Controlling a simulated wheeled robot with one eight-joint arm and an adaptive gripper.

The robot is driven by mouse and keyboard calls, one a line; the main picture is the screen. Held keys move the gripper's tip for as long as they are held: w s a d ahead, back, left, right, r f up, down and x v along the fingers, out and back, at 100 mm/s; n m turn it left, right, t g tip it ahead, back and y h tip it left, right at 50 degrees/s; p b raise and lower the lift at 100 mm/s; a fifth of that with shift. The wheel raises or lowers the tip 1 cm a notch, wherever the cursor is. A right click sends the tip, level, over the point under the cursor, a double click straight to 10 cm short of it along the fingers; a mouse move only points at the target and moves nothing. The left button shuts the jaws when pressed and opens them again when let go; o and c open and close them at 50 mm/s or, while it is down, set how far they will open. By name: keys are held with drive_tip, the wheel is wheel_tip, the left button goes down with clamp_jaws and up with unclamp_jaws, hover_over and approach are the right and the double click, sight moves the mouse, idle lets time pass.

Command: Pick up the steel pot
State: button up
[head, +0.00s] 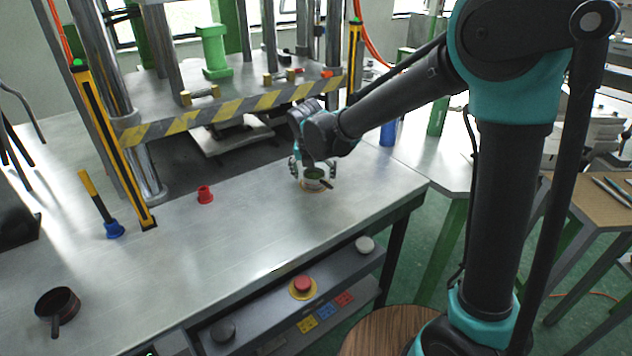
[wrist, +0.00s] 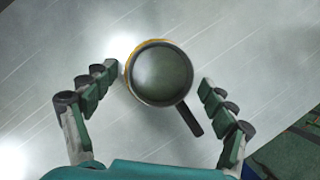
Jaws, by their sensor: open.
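A small round steel pot (wrist: 160,72) with a dark handle stands upright on the metal table, a yellow edge showing along its side. In the head view the pot (head: 315,180) is near the table's right end. My gripper (wrist: 158,82) is open, with one finger on each side of the pot and a visible gap to each. In the head view my gripper (head: 313,168) points down at the pot. Whether the fingertips reach down to the tabletop is unclear. A second, dark brown pot (head: 57,305) with a handle sits at the table's front left.
A press with a yellow-black striped edge (head: 230,112) stands behind the pot. A red piece (head: 205,194) and a yellow-black handled tool with a blue base (head: 113,230) are on the table. A red button (head: 302,284) is below the front edge. The table's middle is clear.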

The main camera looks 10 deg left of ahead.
drive_tip(key=shift+w+f, duration=0.1)
drive_tip(key=shift+f, duration=0.2)
drive_tip(key=shift+c, duration=0.2)
drive_tip(key=c, duration=1.4)
drive_tip(key=shift+r, duration=0.15)
drive_tip(key=shift+c, duration=0.2)
